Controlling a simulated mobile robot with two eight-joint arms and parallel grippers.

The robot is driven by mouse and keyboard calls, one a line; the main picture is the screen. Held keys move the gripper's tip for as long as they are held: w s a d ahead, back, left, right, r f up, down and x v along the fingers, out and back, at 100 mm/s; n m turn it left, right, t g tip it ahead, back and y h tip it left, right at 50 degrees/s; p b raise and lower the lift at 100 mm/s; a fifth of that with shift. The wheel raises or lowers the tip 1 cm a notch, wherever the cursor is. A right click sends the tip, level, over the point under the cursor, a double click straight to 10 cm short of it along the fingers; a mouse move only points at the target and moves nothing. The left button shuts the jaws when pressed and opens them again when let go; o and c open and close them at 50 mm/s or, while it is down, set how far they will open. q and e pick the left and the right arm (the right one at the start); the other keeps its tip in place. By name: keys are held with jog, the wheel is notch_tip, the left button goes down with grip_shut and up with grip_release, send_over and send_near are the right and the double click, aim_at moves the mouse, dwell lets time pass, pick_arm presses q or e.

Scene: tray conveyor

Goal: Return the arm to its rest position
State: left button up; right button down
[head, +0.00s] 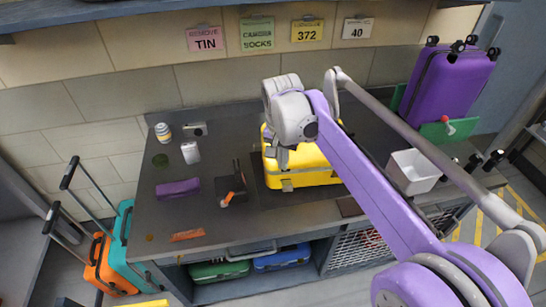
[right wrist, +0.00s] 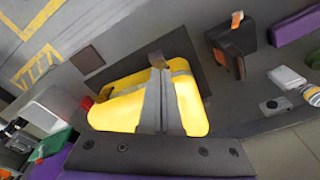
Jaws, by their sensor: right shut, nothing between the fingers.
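My right arm reaches in from the lower right over the dark grey table (head: 220,225). Its gripper (head: 283,158) points down in front of the yellow suitcase (head: 315,170) and partly covers it. In the right wrist view the grey fingers (right wrist: 160,65) are together, with nothing between them, and the yellow suitcase (right wrist: 118,112) shows behind them on both sides. I cannot tell whether the fingers touch the suitcase. My left gripper is not in view.
A white bin (head: 413,172) and a purple suitcase (head: 448,82) are at the right. A black box (head: 230,188), purple case (head: 178,189), camera (head: 194,129) and bottle (head: 163,132) lie left of the yellow suitcase. The table's front left is mostly clear. Signs hang on the wall behind.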

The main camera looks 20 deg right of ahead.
jog(key=s+a+f+n+t, duration=0.2)
jog(key=s+a+f+n, duration=0.1)
jog(key=s, duration=0.6)
jog(key=s+a+f+n+t, duration=0.2)
jog(key=s+a+f+n, duration=0.2)
jog(key=s+f+n, duration=0.2)
jog(key=s+f, duration=0.2)
jog(key=s, duration=0.2)
jog(key=shift+s+a+f+n+t+y+p, duration=0.15)
jog(key=shift+a+n+t+y+p, duration=0.15)
jog(key=shift+y+p, duration=0.1)
